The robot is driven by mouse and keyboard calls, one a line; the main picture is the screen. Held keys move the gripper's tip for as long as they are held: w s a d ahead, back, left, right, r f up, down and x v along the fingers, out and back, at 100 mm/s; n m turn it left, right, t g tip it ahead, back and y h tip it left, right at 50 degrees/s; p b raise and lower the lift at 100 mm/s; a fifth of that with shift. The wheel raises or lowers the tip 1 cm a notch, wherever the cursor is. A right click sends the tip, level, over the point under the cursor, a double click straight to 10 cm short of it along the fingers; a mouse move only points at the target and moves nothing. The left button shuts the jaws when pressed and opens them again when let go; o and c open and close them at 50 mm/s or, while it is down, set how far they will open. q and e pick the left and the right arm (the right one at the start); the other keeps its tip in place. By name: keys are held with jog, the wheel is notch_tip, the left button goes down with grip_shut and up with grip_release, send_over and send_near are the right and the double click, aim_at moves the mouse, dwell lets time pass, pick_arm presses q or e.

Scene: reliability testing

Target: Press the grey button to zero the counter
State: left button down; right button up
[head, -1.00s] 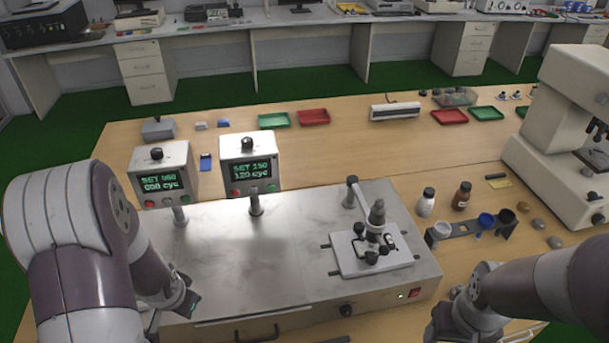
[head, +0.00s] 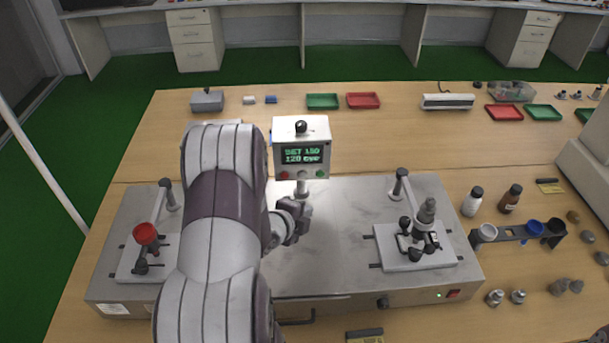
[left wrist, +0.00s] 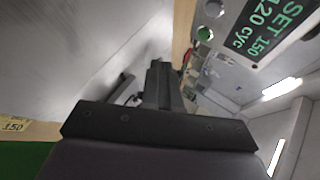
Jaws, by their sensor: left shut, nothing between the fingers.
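A white counter box (head: 301,148) with a black knob on top stands on a post. Its display reads "SET 150, 120 cyc". Below the display are a red button, a small grey button (head: 302,174) and a green button. In the left wrist view the grey button (left wrist: 214,8) sits at the top edge, beside the green button (left wrist: 204,33). My left gripper (head: 303,212) is just below the box, near its post. Its dark fingers (left wrist: 165,80) look closed and empty, apart from the buttons. The second counter is hidden behind my left arm.
The steel test bench (head: 335,245) carries a red-topped fixture (head: 146,236) at left and a black-and-grey fixture (head: 425,240) at right. Bottles (head: 473,203) and a cup rack (head: 510,233) stand to the right.

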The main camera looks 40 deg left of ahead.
aim_at(302, 175)
pick_arm(q)
jog(key=shift+w+a, duration=0.1)
jog(key=w+a, duration=0.5)
jog(key=w, duration=0.1)
jog(key=shift+w+a, duration=0.3)
jog(key=shift+b, duration=0.3)
dwell(1.6)
jog(key=shift+w+a, duration=0.25)
jog(key=shift+w, duration=0.05)
jog(key=shift+w+a, duration=0.25)
dwell(0.9)
jog(key=shift+s+d, duration=0.1)
jog(key=shift+d, duration=0.05)
jog(key=shift+s+d+b, duration=0.35)
jog(key=shift+s+d, duration=0.05)
jog(key=shift+s, duration=0.1)
